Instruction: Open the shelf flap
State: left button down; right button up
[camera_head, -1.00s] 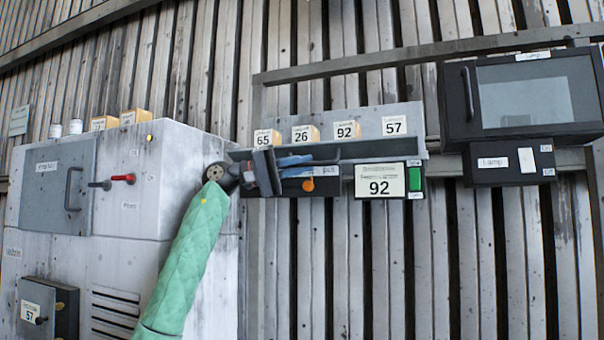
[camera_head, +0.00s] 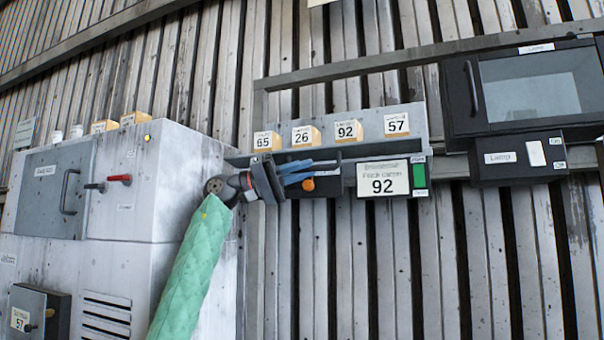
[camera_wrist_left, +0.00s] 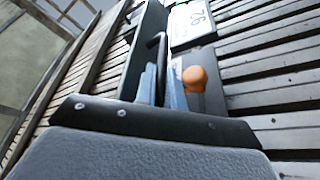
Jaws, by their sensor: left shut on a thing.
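The shelf (camera_head: 372,122) on the slatted wall holds a row of numbered boxes. A dark front panel (camera_head: 347,179), seemingly the flap, sits below the boxes, with a dark bar handle (camera_head: 325,162). My left gripper (camera_head: 312,171) is in front of the panel's left part, with its blue fingers shut on the handle. In the left wrist view, the dark handle (camera_wrist_left: 161,48) runs between the fingers, beside an orange knob (camera_wrist_left: 195,78). The gripper hides the panel's left part; I cannot tell how far it is tilted. My right gripper is out of view.
A grey cabinet (camera_head: 165,190) with a handled door stands close at the left, next to my arm. A "92" sign (camera_head: 383,179) and a green switch (camera_head: 419,176) adjoin the panel on the right. A dark windowed box (camera_head: 462,97) hangs further right.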

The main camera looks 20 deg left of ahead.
pick_arm(q)
jog(key=c, duration=1.7)
grip_release()
jog(key=shift+o, duration=1.1)
jog(key=shift+s+r, duration=0.1)
jog(key=shift+s, duration=0.05)
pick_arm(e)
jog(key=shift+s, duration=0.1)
